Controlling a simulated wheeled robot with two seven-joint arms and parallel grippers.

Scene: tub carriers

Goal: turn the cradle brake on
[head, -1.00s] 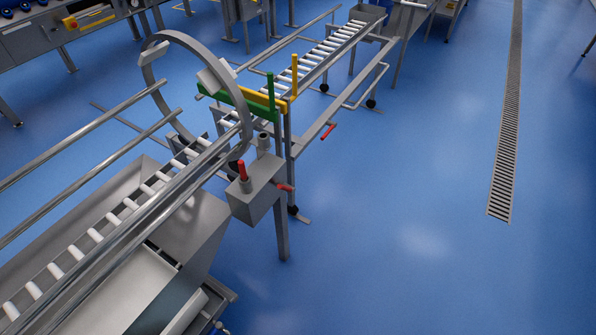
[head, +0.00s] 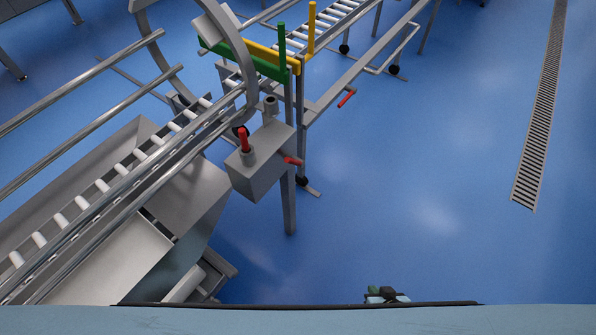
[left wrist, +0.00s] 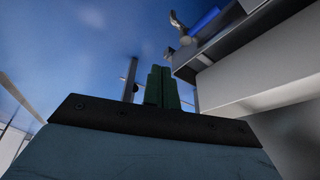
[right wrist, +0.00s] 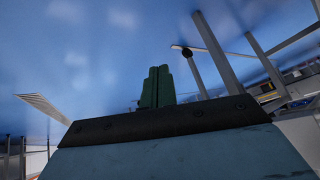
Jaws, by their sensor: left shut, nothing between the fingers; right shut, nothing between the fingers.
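The ring-shaped cradle (head: 238,62) stands over the roller track at left in the head view. Beside it, a grey box (head: 262,165) on a post carries an upright red handle (head: 243,140) and a red lever (head: 292,160) sticking out to the right. Which one is the brake I cannot tell. My right gripper (head: 383,294) shows small at the bottom edge, well apart from the box. Its green fingers are together and empty in the right wrist view (right wrist: 157,87). My left gripper (left wrist: 160,88) is shut and empty in the left wrist view and out of the head view.
Green (head: 245,61) and yellow (head: 268,58) bars cross the track beyond the ring. Another red handle (head: 346,98) hangs from the side rail farther on. A grey trough (head: 190,190) fills the left. Blue floor with a drain (head: 541,105) lies open at right.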

